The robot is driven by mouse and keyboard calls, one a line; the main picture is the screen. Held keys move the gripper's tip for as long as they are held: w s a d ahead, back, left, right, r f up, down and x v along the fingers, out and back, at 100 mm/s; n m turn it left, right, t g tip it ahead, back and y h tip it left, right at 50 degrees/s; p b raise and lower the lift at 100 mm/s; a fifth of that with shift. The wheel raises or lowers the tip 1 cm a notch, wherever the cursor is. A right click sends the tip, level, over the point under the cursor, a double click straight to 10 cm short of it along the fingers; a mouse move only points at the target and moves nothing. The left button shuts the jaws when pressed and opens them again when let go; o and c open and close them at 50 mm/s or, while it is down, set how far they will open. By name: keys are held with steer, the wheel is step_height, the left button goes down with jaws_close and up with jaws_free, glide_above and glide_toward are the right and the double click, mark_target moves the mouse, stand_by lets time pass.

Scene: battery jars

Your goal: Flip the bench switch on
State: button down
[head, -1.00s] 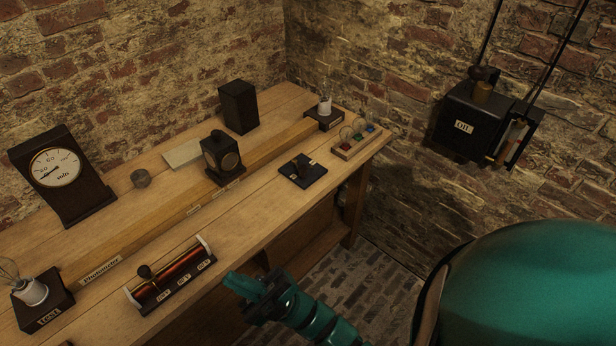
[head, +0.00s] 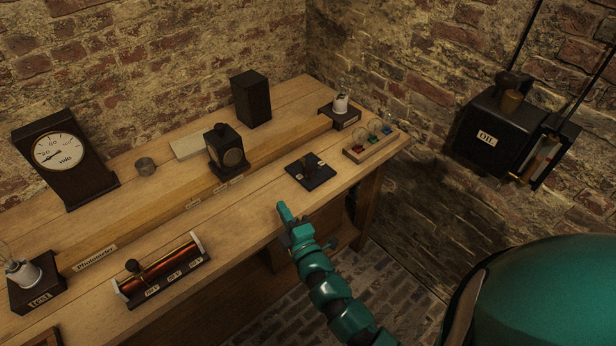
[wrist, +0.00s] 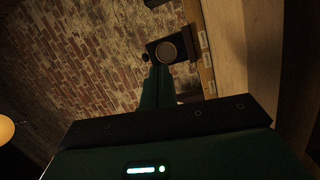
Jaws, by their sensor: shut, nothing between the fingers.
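The bench switch (head: 311,177) is a small dark square base with a dark upright part, lying near the front edge of the workbench (head: 240,215). Whether its lever is up or down is too small to tell. My gripper (head: 284,210) is shut and empty, just in front and to the left of the switch, near the bench's front edge and apart from the switch. In the wrist view my shut fingers (wrist: 158,82) point towards a dark box with a round window (wrist: 167,52). The switch does not show clearly there.
The dark box (head: 226,151) stands on a wooden rail. Left are a red coil with a slider (head: 162,268), a lamp on a block (head: 36,282) and a dial meter (head: 62,160). Right are another lamp (head: 340,112) and a rack of small coloured bulbs (head: 370,145). An oil box (head: 490,135) hangs on the wall.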

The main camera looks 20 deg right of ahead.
steer(key=d+f+h, duration=0.2)
steer(key=d, duration=0.1)
steer(key=d+m+g+h, duration=0.1)
steer(key=shift+w+d+f, duration=0.25)
steer(key=shift+d+f, duration=0.1)
steer(key=shift+f, duration=0.05)
steer(key=w+p, duration=0.1)
steer(key=w, duration=0.2)
steer(key=w+p, duration=0.1)
steer(key=w, duration=0.2)
steer(key=w+p, duration=0.1)
steer(key=w, duration=0.2)
steer(key=shift+w+d, duration=0.25)
steer(key=shift+w, duration=0.1)
steer(key=d, duration=0.1)
steer(key=w+d+p, duration=0.1)
steer(key=d, duration=0.1)
steer(key=shift+d+f+p, duration=0.15)
steer(key=shift+d+p, duration=0.15)
steer(key=shift+d, duration=0.15)
steer(key=shift+s+d+n+y+p, duration=0.1)
steer(key=shift+d+n+y+p, duration=0.3)
steer(key=shift+n+y, duration=0.55)
steer(key=shift+s+d+n+y+p, duration=0.1)
steer(key=shift+d+n+y+p, duration=0.35)
steer(key=shift+y, duration=0.8)
